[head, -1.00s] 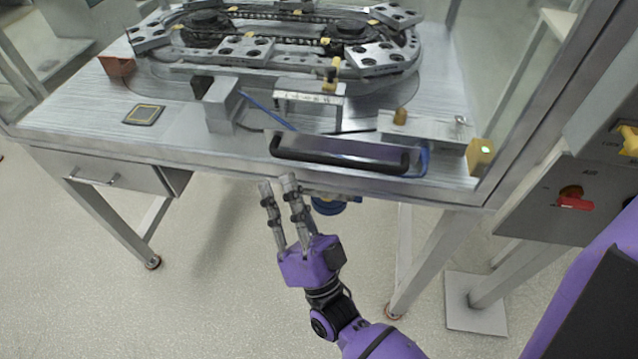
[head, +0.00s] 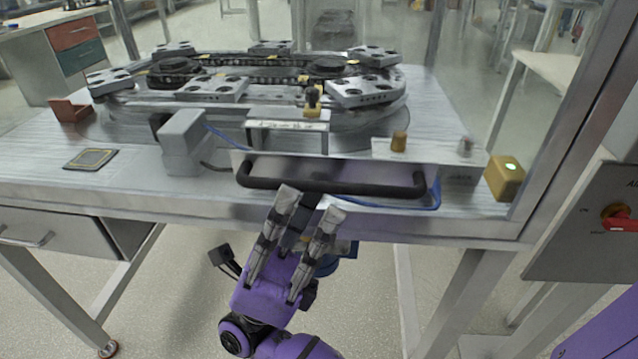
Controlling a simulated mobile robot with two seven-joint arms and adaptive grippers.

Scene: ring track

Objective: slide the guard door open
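The guard door's black bar handle (head: 330,178) runs sideways along a metal strip (head: 340,165) at the table's front edge. A clear pane above the strip is hard to make out, so I cannot tell how far the door stands open. My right gripper (head: 307,207), purple with grey fingers, is just below and in front of the handle, left of its middle. Its two fingers are apart with nothing between them. The left fingertip overlaps the handle's lower edge in the picture; I cannot tell whether they touch. My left gripper is not in view.
The ring track (head: 250,80) with several metal carriers lies behind the handle. A grey block (head: 182,140) stands left of it. A yellow box with a green light (head: 505,177) sits at right by the frame post (head: 575,120). The floor in front is open.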

